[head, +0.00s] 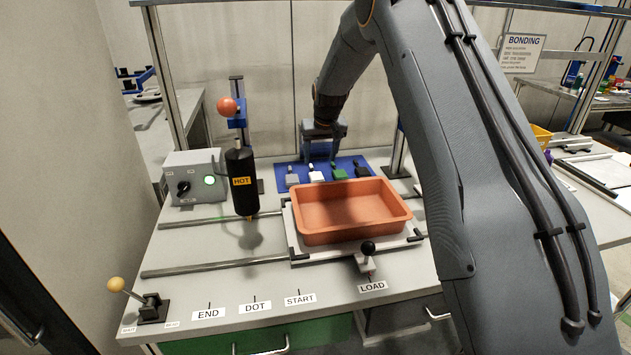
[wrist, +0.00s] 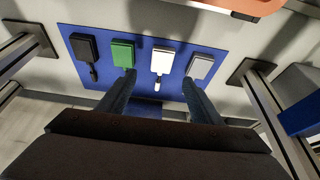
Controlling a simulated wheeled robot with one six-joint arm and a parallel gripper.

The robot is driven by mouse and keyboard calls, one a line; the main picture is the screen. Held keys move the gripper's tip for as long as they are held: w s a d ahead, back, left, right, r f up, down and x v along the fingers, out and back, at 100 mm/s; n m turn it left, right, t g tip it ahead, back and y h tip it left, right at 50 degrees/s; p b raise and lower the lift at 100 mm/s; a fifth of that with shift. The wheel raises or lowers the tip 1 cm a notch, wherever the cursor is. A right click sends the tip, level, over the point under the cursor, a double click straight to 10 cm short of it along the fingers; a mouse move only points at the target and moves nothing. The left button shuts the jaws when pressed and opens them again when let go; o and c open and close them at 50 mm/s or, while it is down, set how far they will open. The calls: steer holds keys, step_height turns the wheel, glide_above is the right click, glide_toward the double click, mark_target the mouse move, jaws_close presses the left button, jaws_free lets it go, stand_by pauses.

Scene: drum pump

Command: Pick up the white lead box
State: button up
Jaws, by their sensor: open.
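The white lead box (head: 316,176) lies on a blue mat (head: 350,161) at the back of the bench, second from the left in the head view. In the wrist view the white box (wrist: 162,60) shows whole, its short dark and white lead pointing towards me. My gripper (head: 321,160) hangs above the mat. In the wrist view my gripper (wrist: 159,77) is open and empty, with one finger on each side of the white box's lead. The green box (wrist: 123,53) is near the left fingertip and the grey box (wrist: 200,66) near the right one.
A black box (wrist: 85,47) ends the row. An orange tray (head: 350,236) stands in front of the mat. A black cylinder marked HOT (head: 241,182) hangs to the left. Upright posts (wrist: 258,85) flank the mat.

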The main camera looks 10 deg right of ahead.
mark_target(316, 174)
steer(key=shift+w+b+x, duration=0.25)
steer(key=shift+b+x, duration=0.1)
steer(key=shift+x, duration=0.9)
steer(key=shift+p+x, duration=0.55)
steer(key=shift+x, duration=0.55)
steer(key=shift+a+p+x, duration=0.2)
steer(key=shift+p+x, duration=0.85)
steer(key=shift+x, duration=1.3)
steer(key=c, duration=1.2)
steer(key=shift+o, duration=0.2)
